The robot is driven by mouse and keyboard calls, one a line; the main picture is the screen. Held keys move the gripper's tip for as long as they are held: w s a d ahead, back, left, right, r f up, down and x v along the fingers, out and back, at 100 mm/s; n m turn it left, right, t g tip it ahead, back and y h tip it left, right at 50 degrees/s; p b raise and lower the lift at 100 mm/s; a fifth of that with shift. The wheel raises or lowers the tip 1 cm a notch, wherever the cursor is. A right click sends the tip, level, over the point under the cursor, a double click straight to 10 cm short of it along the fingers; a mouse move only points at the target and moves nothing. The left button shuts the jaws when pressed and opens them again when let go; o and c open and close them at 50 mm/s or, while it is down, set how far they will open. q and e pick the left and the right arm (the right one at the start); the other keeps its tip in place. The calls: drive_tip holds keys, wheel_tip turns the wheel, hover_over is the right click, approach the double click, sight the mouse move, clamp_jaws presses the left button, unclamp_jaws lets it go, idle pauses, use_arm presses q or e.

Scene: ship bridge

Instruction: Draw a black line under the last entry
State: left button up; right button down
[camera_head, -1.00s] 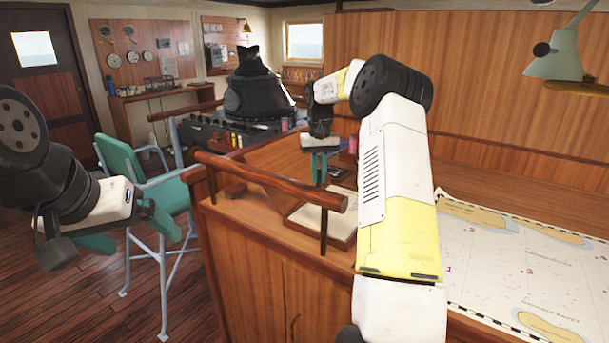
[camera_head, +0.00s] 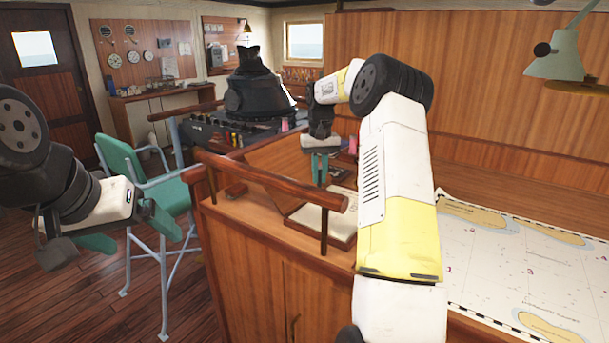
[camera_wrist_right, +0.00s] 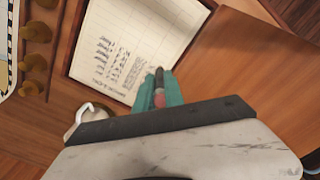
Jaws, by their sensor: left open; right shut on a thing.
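The open logbook (camera_head: 335,221) lies on the desk behind the wooden rail in the head view. In the right wrist view, the logbook page (camera_wrist_right: 105,28) shows several lines of dark writing near its lower left and bare paper to the right. My right gripper (camera_head: 320,178) is above the desk near the book. Its teal fingers are shut on a slim pen (camera_wrist_right: 159,88) with a reddish body and a dark tip, pointing towards the page. I cannot tell whether the tip touches the paper. My left gripper (camera_head: 128,230) is open and empty, beside the green chair.
A chart (camera_head: 520,265) covers the desk at right. The wooden rail (camera_head: 262,178) runs along the desk's left edge. In the right wrist view, brass pieces (camera_wrist_right: 36,62) and a white mug-like object (camera_wrist_right: 88,117) stand left of the gripper. The green chair (camera_head: 172,192) is at left.

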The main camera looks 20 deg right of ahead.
drive_tip(key=shift+f, duration=0.55)
idle(1.9)
drive_tip(key=shift+s, duration=0.1)
drive_tip(key=shift+s+d, duration=0.35)
drive_tip(key=shift+d, duration=0.05)
drive_tip(key=shift+s, duration=0.1)
drive_tip(key=shift+s+d, duration=0.35)
drive_tip(key=shift+d, duration=0.05)
idle(0.5)
drive_tip(key=shift+s+d, duration=0.25)
drive_tip(key=shift+s, duration=0.15)
drive_tip(key=shift+s+d, duration=0.1)
drive_tip(key=shift+d, duration=0.05)
drive_tip(key=shift+s+d, duration=0.3)
drive_tip(key=shift+s, duration=0.05)
